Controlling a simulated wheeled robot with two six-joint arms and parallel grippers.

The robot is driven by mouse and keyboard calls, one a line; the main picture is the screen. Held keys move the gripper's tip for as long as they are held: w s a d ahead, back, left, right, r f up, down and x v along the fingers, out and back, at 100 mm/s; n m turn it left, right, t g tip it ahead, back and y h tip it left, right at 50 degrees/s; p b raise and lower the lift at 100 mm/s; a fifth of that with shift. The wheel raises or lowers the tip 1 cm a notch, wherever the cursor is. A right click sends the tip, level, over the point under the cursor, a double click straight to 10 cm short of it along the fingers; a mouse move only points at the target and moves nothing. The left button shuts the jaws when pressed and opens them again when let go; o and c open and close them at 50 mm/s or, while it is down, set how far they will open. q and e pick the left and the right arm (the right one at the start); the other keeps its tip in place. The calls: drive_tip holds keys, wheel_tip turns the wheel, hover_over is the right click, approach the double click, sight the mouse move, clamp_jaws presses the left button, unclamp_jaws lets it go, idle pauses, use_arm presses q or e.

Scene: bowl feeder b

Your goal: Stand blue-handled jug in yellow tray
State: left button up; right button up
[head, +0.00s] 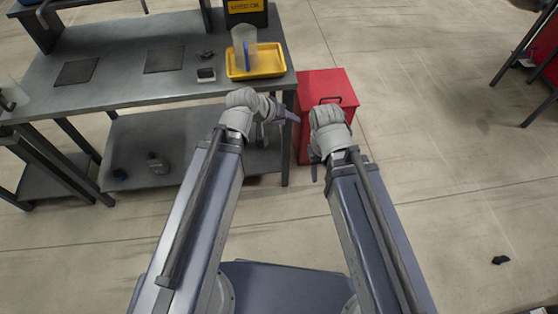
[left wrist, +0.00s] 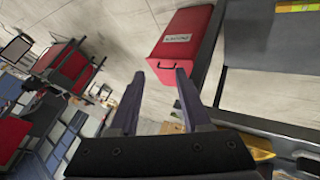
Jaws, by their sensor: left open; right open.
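The clear jug (head: 240,38) with a blue handle stands upright at the left part of the yellow tray (head: 275,71) on the grey workbench in the head view. Its base appears to be inside the tray. My left gripper (head: 275,118) is open and empty at the bench's front right corner, nearer to me than the tray. In the left wrist view its two fingers (left wrist: 155,82) are apart with nothing between them. A bit of yellow, probably the tray, shows there at lower right. My right gripper (head: 315,166) is open and empty in front of the red cabinet, partly hidden by its wrist.
The red cabinet (head: 325,85) stands right of the workbench (head: 120,92) and also shows in the left wrist view (left wrist: 180,48). A black and yellow bin (head: 245,10) is behind the tray. Dark mats and small parts lie on the bench's left. Floor at right is mostly clear.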

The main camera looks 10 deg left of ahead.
use_arm(q)
drive_tip(key=s+f+m+g+y, duration=0.4)
drive_tip(key=s+f+g+y, duration=0.1)
drive_tip(key=s, duration=0.8)
drive_tip(key=shift+s+g+y, duration=0.4)
drive_tip(key=shift+g+y, duration=0.3)
drive_tip(key=shift+g, duration=0.1)
